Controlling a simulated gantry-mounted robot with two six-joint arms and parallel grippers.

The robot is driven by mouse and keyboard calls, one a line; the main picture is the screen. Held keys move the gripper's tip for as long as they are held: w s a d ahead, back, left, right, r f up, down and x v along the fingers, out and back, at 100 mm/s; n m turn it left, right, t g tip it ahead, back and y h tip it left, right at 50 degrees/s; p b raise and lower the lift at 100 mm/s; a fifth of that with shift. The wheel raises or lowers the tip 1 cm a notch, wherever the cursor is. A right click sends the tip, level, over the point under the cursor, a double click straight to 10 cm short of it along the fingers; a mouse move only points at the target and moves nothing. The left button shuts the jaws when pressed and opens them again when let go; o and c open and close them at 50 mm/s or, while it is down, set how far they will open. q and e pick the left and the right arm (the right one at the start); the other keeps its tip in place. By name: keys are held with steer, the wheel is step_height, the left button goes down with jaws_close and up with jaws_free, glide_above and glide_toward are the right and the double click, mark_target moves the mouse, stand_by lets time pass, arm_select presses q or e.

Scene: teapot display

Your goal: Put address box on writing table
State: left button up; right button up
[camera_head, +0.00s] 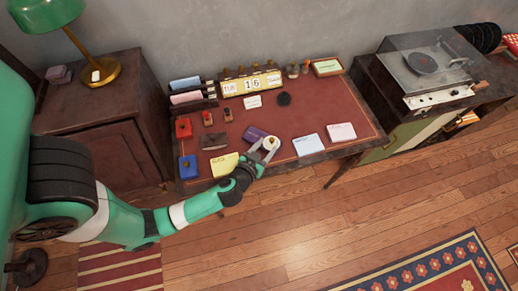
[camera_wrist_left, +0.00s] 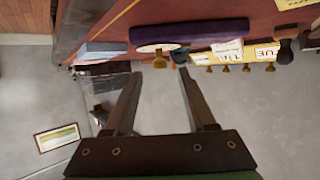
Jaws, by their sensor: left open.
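No box in view can be surely told as the address box. The writing table (camera_head: 310,118) has a red top and stands against the wall. My left gripper (camera_head: 268,146) is over its front middle, open. Its two fingers (camera_wrist_left: 160,95) stand apart in the left wrist view, with nothing clearly held between them. A purple item (camera_head: 254,134) lies just left of the gripper. A long purple shape (camera_wrist_left: 190,32) lies beyond the fingertips in the wrist view. A small round pale thing with a brass knob (camera_head: 271,142) shows at the fingers. My right gripper is not in view.
A red box (camera_head: 183,128), a blue box (camera_head: 188,168) and several cards stand along the left and front. A calendar rack (camera_head: 250,84) is at the back. A cabinet with a green lamp (camera_head: 100,75) is left; a record player (camera_head: 430,70) is right.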

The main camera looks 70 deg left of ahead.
arm_select(q)
steer(key=v, duration=0.6)
steer(key=shift+s+d+r, duration=0.15)
steer(key=shift+s+r, duration=0.1)
